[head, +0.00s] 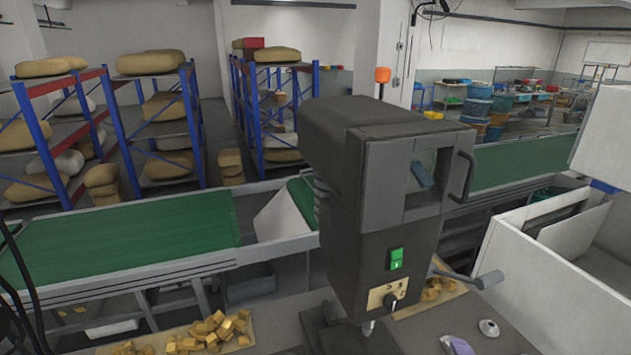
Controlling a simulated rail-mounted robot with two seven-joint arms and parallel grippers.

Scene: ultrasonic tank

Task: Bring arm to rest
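Neither of my grippers shows in the head view, so I cannot see what they hold or how they stand. Thin dark curved lines, like cables (22,262), run down the left edge; I cannot tell what they belong to. A large dark grey bench machine (365,205) with a green switch (396,258) and a knob stands in the middle and hides part of the bench behind it. No ultrasonic tank can be clearly made out.
Small yellow-brown blocks (212,332) lie in a heap at the bottom, with more right of the machine (437,290). Small grey and purple items (462,346) lie at the lower right. A green conveyor (130,238) crosses behind. A white cabinet (530,290) stands right.

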